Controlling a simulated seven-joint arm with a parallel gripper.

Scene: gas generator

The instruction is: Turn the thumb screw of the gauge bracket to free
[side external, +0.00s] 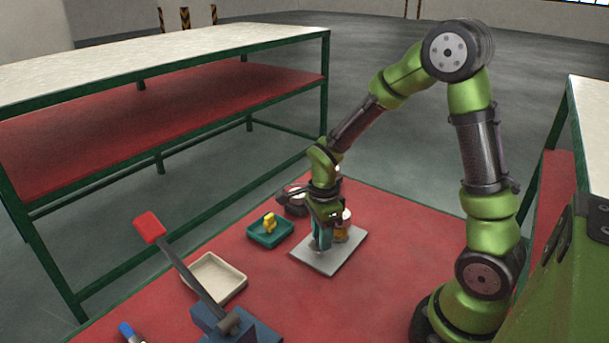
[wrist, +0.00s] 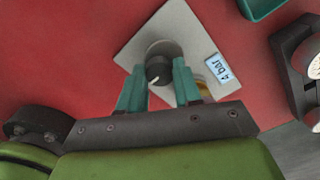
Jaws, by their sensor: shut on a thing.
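My gripper (wrist: 158,68) points down at a square grey plate (wrist: 185,20), its teal fingers shut on a round black knob (wrist: 159,71) with a white pointer line. The knob sits on a grey round base on the plate. In the side view my gripper (side external: 321,243) stands over the plate (side external: 325,264) and hides the knob. A dark bracket with a white-faced gauge (wrist: 315,66) stands apart from my fingers at the right edge of the wrist view. It seems to be the dark shape (side external: 294,206) behind the plate. I cannot make out a separate thumb screw on it.
A "4 bar" label (wrist: 218,67) lies on the plate, near a partly hidden brass part (wrist: 203,90). A teal tray (side external: 270,240) holds a yellow piece (side external: 269,223). A cream tray (side external: 216,279) and a blue-based lever with a red grip (side external: 150,227) stand to the left.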

